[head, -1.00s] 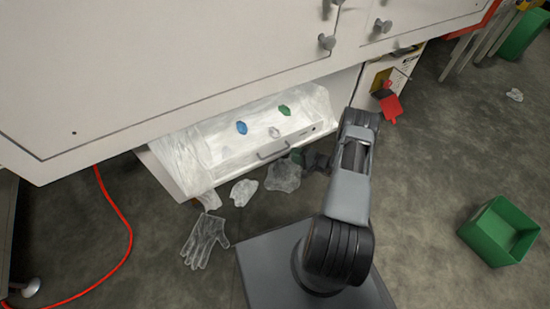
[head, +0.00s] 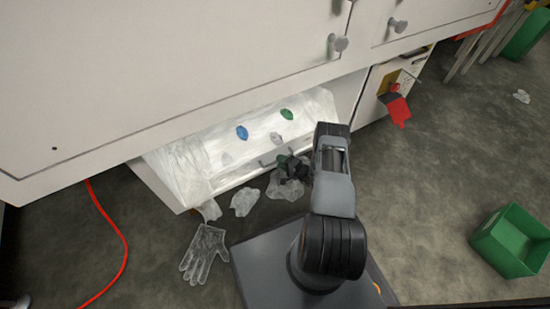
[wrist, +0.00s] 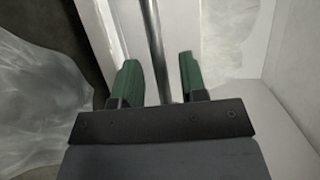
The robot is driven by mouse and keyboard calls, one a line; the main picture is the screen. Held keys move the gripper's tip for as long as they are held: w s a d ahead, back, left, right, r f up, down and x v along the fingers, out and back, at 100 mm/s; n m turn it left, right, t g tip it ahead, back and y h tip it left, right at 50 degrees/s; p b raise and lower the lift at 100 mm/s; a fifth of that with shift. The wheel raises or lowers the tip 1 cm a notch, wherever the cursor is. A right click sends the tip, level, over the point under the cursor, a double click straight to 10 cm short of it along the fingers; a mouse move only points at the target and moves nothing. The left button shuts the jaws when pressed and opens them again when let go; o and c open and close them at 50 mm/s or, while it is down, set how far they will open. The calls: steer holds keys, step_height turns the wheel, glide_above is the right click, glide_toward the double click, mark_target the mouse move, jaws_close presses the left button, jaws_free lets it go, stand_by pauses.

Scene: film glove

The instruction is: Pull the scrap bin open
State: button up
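The scrap bin (head: 232,180) is a white drawer low under the cabinet. Clear film and a few small pieces, blue (head: 242,132) and green (head: 287,114), show in its open top. Its grey bar handle (head: 267,162) is on the front face, partly hidden by my gripper (head: 287,165). In the wrist view the handle (wrist: 153,45) runs between the two green fingers of my gripper (wrist: 159,75). The fingers are apart, with a gap on each side of the bar, so my gripper is open and not clamped on it.
Crumpled film (head: 244,201) and a clear glove (head: 204,254) lie on the floor before the bin. A red hose (head: 117,235) lies left. A green box (head: 512,240) stands right. A red dustpan-like piece (head: 397,110) hangs on the cabinet side. Cabinet doors with knobs (head: 338,43) overhang the bin.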

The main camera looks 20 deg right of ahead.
steer(key=shift+x, duration=0.9)
steer(key=shift+d, duration=0.1)
jaws_close()
